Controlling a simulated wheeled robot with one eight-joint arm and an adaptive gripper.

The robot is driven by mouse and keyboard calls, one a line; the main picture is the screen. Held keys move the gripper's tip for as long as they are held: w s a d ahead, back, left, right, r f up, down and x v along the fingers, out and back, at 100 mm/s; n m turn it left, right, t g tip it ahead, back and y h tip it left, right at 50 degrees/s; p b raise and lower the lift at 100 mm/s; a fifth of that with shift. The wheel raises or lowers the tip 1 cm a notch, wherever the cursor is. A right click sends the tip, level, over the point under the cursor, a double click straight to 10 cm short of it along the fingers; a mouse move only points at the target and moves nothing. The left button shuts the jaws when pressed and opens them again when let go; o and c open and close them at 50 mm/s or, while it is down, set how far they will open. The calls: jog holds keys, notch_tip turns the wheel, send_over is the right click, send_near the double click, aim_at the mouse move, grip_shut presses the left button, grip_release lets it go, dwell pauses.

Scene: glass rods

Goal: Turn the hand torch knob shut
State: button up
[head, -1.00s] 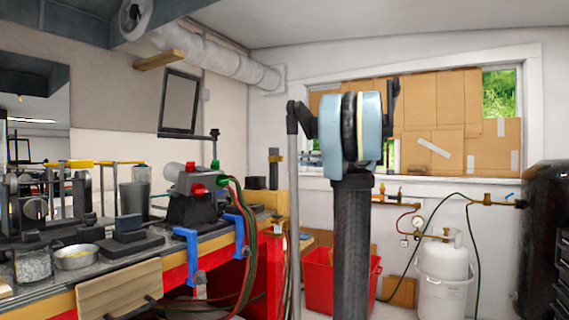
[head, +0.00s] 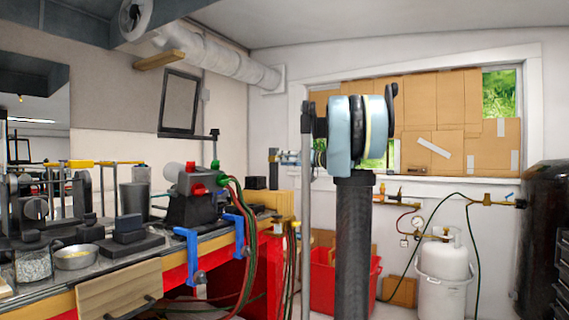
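I cannot make out the hand torch for sure. A small metallic fitting with bluish parts (head: 289,157) shows just left of my upright arm link, at the right end of the workbench; it may be the torch, but its knob cannot be told. Green and red hoses (head: 291,250) hang below it. A bench burner (head: 190,182) with red and green knobs stands on the bench to the left. My arm rises in the middle of the head view and hides what lies behind it. My gripper is not in view.
The workbench (head: 70,294) with blue clamps (head: 187,252) fills the left. A red bin (head: 323,282) stands behind my arm. A white gas cylinder (head: 445,275), a wall pipe and a dark tank (head: 541,240) are at the right. The floor is mostly hidden.

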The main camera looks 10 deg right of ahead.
grip_shut()
jog(key=shift+m, duration=0.4)
dwell(0.4)
jog(key=m, duration=1.3)
jog(key=shift+f, duration=0.15)
dwell(0.4)
grip_release()
jog(key=shift+w+f, duration=0.1)
